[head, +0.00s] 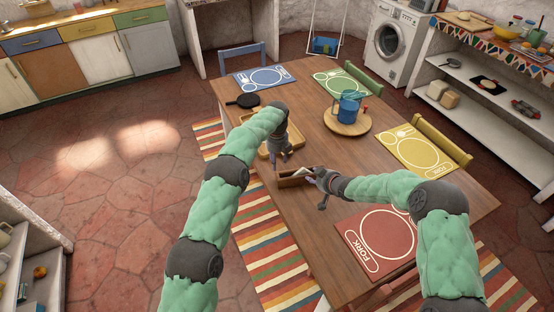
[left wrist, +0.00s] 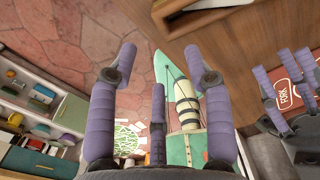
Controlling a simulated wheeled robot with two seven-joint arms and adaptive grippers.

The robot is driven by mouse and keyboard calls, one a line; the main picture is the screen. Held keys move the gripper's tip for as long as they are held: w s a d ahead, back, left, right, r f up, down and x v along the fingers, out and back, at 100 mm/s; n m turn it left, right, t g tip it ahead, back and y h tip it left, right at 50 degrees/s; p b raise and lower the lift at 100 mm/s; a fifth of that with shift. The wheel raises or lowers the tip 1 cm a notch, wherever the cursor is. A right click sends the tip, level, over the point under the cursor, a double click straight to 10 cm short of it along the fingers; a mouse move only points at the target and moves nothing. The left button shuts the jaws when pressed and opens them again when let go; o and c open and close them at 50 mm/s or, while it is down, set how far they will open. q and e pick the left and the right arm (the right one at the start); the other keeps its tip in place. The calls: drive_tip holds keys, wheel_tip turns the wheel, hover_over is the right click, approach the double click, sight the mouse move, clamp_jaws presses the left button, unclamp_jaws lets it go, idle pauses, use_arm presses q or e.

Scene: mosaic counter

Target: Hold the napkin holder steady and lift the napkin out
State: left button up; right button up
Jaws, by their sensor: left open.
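The napkin holder (head: 290,182) is a small brown wooden box on the table, with a pale napkin (head: 299,171) showing at its top. My left gripper (head: 287,156) is open and empty, just above and behind the holder in the head view. In the left wrist view, its purple fingers (left wrist: 165,75) stand apart with nothing between them. My right gripper (head: 314,187) is at the holder's right end with its fingers apart; I cannot tell whether it touches the holder. Its purple fingers also show at the right of the left wrist view (left wrist: 287,78).
The wooden table (head: 330,235) carries a red placemat (head: 382,240) near my right arm. A wooden tray (head: 266,148) lies beside my left gripper, with a black pan (head: 246,101) beyond.

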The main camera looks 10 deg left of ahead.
sight(277, 176)
use_arm(q)
wheel_tip(277, 176, down, 11)
drive_tip(key=shift+r, duration=0.15)
idle(0.4)
clamp_jaws()
use_arm(e)
drive_tip(key=shift+o, duration=0.3)
